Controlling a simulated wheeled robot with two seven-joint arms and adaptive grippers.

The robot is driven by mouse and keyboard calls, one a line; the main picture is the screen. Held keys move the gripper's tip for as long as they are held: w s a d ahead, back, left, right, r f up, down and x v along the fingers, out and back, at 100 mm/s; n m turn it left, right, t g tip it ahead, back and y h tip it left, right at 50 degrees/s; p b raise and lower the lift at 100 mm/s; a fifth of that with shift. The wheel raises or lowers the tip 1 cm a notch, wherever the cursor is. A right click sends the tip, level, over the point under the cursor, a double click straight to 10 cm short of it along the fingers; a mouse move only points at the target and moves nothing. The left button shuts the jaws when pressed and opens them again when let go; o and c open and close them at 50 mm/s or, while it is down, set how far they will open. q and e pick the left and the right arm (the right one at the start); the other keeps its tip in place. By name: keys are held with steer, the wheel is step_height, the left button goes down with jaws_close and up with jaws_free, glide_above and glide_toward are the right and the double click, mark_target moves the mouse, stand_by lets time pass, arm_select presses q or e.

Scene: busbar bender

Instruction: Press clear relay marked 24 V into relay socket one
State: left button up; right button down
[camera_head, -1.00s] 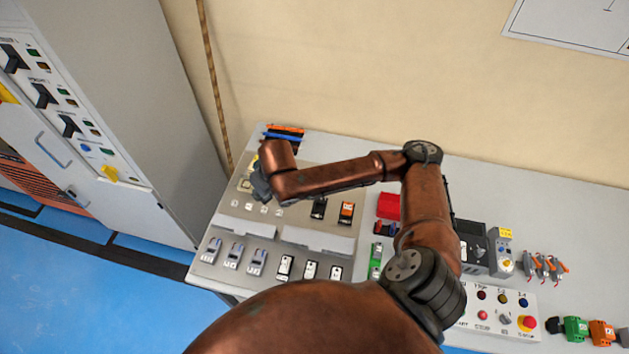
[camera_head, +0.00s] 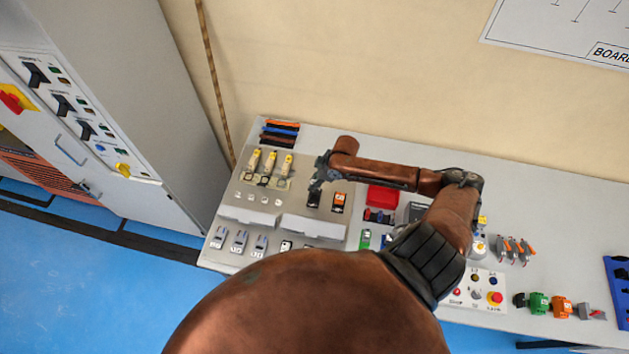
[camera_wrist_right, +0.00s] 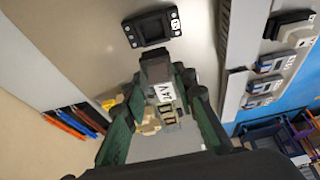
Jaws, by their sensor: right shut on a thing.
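In the right wrist view my right gripper (camera_wrist_right: 158,82) is shut on a relay (camera_wrist_right: 163,93) with a white label that reads like 24V. The dark end of the relay sticks out past the fingertips. Ahead of it, apart from it, a black socket (camera_wrist_right: 152,28) with a small white label lies on the grey panel. In the head view my right gripper (camera_head: 322,170) hangs just above and behind the black socket (camera_head: 313,199); the held relay cannot be made out there. My left gripper is not in view.
An orange-topped part (camera_head: 338,201) sits close right of the socket. Several yellow-topped parts (camera_head: 270,162) stand left of the gripper. A red box (camera_head: 382,196) lies to the right. Coloured bars (camera_head: 281,131) lie at the back. Light grey raised covers (camera_head: 312,227) stand in front.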

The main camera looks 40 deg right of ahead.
steer(key=shift+r, duration=0.1)
steer(key=shift+p, duration=0.45)
steer(key=shift+f+b, duration=1.5)
steer(key=shift+f, duration=1.4)
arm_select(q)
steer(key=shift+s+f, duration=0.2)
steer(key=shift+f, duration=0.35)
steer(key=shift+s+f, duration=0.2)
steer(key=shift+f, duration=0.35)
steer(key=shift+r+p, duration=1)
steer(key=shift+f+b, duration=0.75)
arm_select(e)
steer(key=shift+s+f, duration=0.1)
steer(key=shift+f, duration=1.25)
steer(key=c, duration=1.5)
jaws_free()
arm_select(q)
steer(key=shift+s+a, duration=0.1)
